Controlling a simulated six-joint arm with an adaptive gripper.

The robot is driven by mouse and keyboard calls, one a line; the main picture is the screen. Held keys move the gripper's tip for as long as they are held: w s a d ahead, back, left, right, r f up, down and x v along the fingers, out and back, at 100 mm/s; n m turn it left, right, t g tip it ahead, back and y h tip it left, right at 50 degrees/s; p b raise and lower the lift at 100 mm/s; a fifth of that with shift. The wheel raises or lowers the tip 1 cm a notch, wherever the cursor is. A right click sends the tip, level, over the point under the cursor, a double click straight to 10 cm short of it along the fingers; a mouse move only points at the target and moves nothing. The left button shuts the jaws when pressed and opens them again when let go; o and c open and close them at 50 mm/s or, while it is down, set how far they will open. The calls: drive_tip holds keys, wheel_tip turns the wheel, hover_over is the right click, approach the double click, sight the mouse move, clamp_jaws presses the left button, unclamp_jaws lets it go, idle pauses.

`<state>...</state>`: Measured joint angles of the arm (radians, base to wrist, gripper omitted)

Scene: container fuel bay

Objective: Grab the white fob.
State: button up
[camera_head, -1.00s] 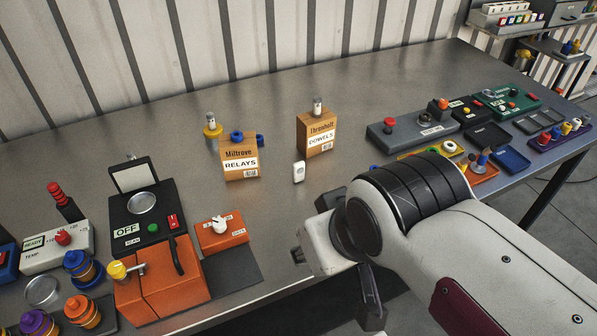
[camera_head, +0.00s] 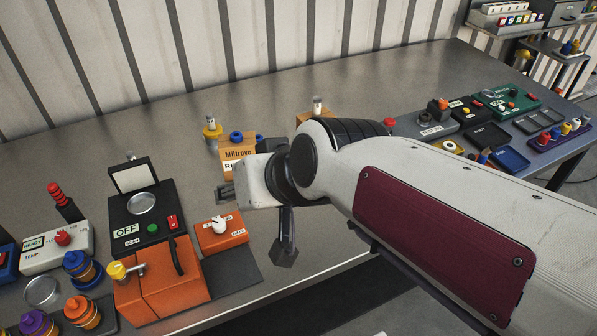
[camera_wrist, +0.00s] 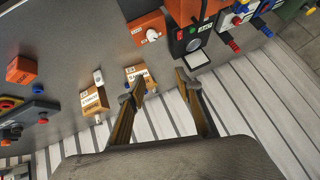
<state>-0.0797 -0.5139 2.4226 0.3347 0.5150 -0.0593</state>
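The white fob (camera_wrist: 98,77) lies on the grey bench beside the dowels box in the wrist view, left of my gripper's fingers. In the head view my arm hides it. My gripper (camera_wrist: 160,78) is open, with its two fingers well apart and nothing between them. In the head view my gripper (camera_head: 256,220) is above the bench, in front of the relays box and to the right of the orange box with the white knob.
The relays carton (camera_head: 236,155) stands behind my gripper, with blue rings by it. The dowels carton (camera_wrist: 93,101) is mostly hidden by my arm in the head view. An orange knob box (camera_head: 221,236) and a scanner (camera_head: 150,205) stand left.

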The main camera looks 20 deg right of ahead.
drive_tip(key=w+m+t+h, duration=0.35)
drive_tip(key=w+m, duration=0.35)
drive_tip(key=w, duration=1.2)
drive_tip(key=w+d+f+m+g+h, duration=0.1)
drive_tip(key=w+d+f+m+h, duration=0.2)
drive_tip(key=d+f+m+h, duration=0.4)
drive_tip(key=s+d+f+g+h, duration=0.1)
drive_tip(key=f, duration=0.1)
drive_tip(key=s+d+f+g, duration=0.1)
drive_tip(key=s+f+g, duration=0.1)
drive_tip(key=f, duration=0.1)
drive_tip(key=s+d+f+g+h, duration=0.1)
drive_tip(key=s+f, duration=0.1)
drive_tip(key=f, duration=0.1)
drive_tip(key=shift+m+h, duration=0.3)
drive_tip(key=shift+h, duration=0.05)
drive_tip(key=shift+s+d+f+g+h, duration=0.3)
drive_tip(key=shift+s+g, duration=0.15)
drive_tip(key=shift+s, duration=0.1)
drive_tip(key=shift+x, duration=1.25)
drive_tip(key=shift+w+r, duration=0.1)
